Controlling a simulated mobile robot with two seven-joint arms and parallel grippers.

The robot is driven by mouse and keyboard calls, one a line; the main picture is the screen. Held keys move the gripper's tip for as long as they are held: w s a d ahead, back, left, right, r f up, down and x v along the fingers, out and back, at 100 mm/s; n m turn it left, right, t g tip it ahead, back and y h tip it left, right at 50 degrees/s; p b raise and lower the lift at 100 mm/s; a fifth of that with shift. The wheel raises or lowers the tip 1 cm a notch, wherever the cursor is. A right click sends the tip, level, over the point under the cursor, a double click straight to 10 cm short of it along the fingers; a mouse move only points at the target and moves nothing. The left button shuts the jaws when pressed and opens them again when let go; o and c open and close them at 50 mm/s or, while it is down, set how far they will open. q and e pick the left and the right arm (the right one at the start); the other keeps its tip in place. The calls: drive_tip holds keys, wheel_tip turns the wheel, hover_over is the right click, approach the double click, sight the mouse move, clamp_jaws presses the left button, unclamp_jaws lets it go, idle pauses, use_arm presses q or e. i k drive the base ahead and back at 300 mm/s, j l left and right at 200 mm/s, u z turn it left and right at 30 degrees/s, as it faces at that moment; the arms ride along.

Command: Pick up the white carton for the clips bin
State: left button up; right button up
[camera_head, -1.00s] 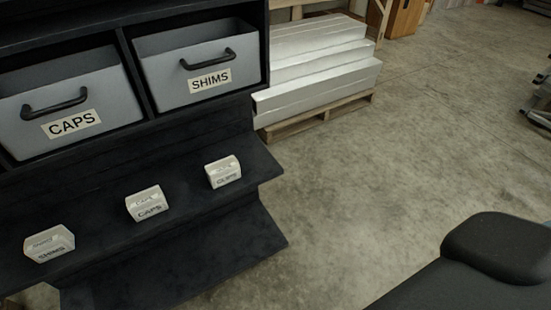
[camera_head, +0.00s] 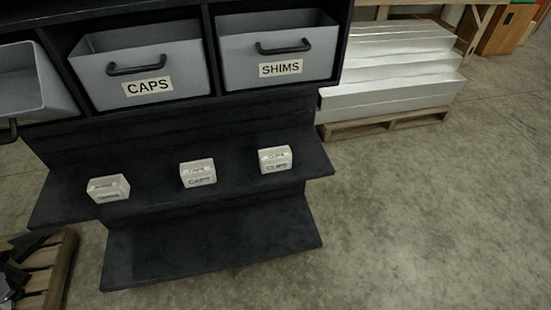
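Three small white cartons stand in a row on a dark shelf (camera_head: 150,178). The carton on the right (camera_head: 275,160) reads CLIPS. The middle carton (camera_head: 198,173) reads CAPS. The left carton (camera_head: 109,188) has a label too small to read now. Above them are grey bins with dark handles: the CAPS bin (camera_head: 185,80) and the SHIMS bin (camera_head: 315,50). A third grey bin (camera_head: 40,92) is cut off at the left edge, and no label on it shows.
A lower dark shelf (camera_head: 210,245) juts out below the cartons. A pallet (camera_head: 395,122) with silvery stacked pieces (camera_head: 390,70) stands at the back right. Another wooden pallet (camera_head: 45,270) is at the lower left. The concrete floor (camera_head: 430,220) at the right is clear.

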sight(272, 160)
drive_tip(key=i+l, duration=0.5)
drive_tip(key=l, duration=0.15)
drive_tip(key=i+l, duration=0.55)
